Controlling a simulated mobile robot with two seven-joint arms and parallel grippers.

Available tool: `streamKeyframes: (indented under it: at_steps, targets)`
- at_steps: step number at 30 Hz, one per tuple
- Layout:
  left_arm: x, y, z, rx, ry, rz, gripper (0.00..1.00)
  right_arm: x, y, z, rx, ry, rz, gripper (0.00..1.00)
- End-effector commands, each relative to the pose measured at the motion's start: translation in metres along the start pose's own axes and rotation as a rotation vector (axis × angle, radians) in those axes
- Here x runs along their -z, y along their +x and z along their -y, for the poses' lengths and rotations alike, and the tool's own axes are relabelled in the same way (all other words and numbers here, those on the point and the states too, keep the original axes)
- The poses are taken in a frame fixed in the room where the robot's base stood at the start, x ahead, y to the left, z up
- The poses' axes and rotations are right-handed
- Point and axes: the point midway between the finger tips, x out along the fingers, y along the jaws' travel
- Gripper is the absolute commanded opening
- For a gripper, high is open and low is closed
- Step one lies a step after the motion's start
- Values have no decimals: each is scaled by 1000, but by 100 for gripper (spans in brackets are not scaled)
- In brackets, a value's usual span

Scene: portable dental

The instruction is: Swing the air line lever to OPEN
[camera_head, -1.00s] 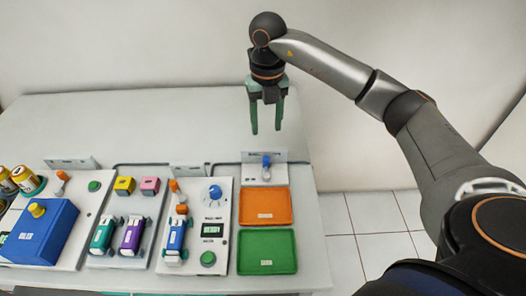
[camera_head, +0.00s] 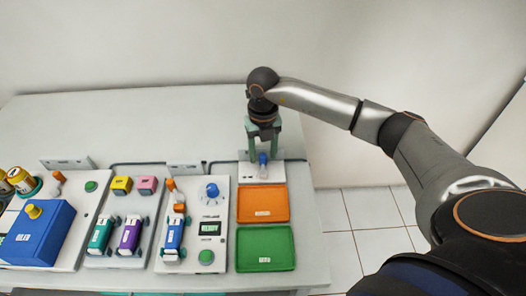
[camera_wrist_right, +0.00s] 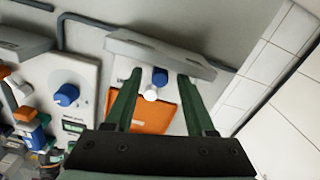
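A lever with a blue handle (camera_head: 263,159) stands on a small white panel behind the orange tray; its label is too small to read. It also shows in the right wrist view as a blue cylinder (camera_wrist_right: 160,77) with a white round part near it. My right gripper (camera_head: 264,154) points down over this lever. Its two green fingers are open, one on each side of the handle, as the right wrist view (camera_wrist_right: 158,82) also shows. I cannot tell whether they touch the handle. My left gripper is not in view.
An orange tray (camera_head: 262,216) and a green tray (camera_head: 240,262) lie in front of the lever. To the left are a panel with a blue knob (camera_head: 212,190) and an orange lever (camera_head: 172,185), coloured handpieces, and a blue box (camera_head: 45,240). The table behind is clear.

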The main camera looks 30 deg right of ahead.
Motion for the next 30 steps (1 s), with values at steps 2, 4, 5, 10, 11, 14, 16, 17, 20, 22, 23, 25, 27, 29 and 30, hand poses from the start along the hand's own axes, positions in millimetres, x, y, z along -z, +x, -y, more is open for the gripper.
streamKeyframes:
  at_steps: [2,4,5,10,11,14,16,17,20,22,23,25,27,29,30]
  targets:
    - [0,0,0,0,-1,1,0,0,0,0,0,0,0,46]
    - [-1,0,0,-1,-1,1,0,0,0,0,0,0,0,38]
    - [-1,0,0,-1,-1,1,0,0,0,0,0,0,0,35]
    - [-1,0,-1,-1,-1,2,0,0,0,0,0,1,0,16]
    - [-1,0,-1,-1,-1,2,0,0,0,0,0,1,0,13]
    - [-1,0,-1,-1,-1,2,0,0,0,0,0,1,0,1]
    - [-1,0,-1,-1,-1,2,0,0,-1,0,0,1,0,0]
    - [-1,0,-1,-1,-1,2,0,0,-1,0,0,1,0,0]
    - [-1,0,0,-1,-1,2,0,0,-1,0,0,1,0,0]
    - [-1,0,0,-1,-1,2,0,0,-1,0,0,1,0,0]
    - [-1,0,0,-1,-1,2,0,0,-1,0,0,1,0,0]
    - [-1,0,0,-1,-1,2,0,0,-1,0,0,2,0,0]
    - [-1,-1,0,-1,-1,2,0,0,-1,0,0,8,0,0]
    - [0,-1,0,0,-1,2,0,0,-1,1,0,18,0,0]
    - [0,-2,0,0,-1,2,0,0,-1,1,0,28,0,0]
